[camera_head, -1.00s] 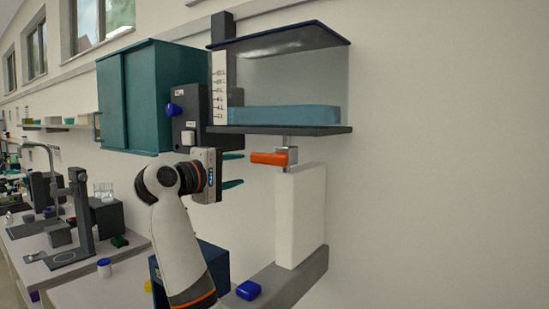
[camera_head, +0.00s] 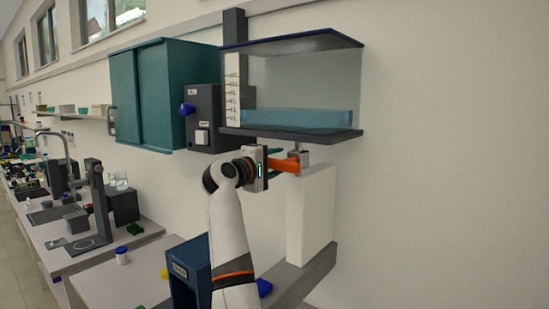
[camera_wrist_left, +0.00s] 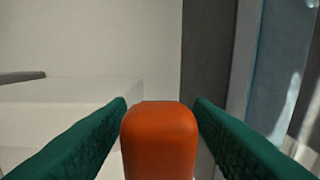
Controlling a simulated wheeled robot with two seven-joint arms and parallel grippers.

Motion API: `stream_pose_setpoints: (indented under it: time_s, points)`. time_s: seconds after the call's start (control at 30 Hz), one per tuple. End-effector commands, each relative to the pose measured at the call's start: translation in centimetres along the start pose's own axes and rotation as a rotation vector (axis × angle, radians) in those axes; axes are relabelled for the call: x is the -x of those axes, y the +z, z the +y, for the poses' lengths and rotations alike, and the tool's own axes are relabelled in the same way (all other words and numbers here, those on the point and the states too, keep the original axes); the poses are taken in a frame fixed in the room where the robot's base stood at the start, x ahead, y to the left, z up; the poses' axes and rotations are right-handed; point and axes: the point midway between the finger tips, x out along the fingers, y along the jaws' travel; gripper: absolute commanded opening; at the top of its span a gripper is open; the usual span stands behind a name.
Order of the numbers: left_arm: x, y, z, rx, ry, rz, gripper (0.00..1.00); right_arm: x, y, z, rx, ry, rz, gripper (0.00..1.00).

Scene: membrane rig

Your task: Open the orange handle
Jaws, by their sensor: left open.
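The orange handle (camera_head: 289,165) sits on a small metal valve under the clear tank (camera_head: 300,90), above a white block (camera_head: 311,215). In the head view it points left and slightly toward me. My left gripper (camera_head: 283,161) has its green fingers at the handle. In the left wrist view the handle's rounded end (camera_wrist_left: 160,140) lies between the two open fingers (camera_wrist_left: 160,104), one on each side. I cannot tell whether either finger touches it. The tank holds a shallow layer of blue liquid (camera_head: 300,118). My right gripper is not in view.
A dark box (camera_head: 203,120) with a blue knob (camera_head: 187,109) and a teal cabinet (camera_head: 165,92) are on the wall left of the tank. The wall at right is clear.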

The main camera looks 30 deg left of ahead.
Motion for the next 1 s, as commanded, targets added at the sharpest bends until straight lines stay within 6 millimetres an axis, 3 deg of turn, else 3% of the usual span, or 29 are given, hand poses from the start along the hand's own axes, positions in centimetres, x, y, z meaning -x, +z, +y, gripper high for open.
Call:
stream_pose_setpoints:
  time_s: [0.2, 0.5, 0.77, 1.0]
  points:
    - [0.0, 0.0, 0.1, 0.000, 0.000, 0.000, 0.47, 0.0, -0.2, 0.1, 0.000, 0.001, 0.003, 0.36]
    - [0.0, 0.0, 0.1, 0.000, 0.001, 0.001, 0.03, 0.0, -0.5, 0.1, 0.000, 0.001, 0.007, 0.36]
    - [0.0, 0.0, 0.1, -0.030, 0.002, 0.001, 0.03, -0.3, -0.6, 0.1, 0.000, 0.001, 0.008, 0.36]
    - [0.0, 0.0, -0.2, -0.157, 0.004, 0.000, 0.03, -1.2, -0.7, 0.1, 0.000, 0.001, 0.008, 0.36]
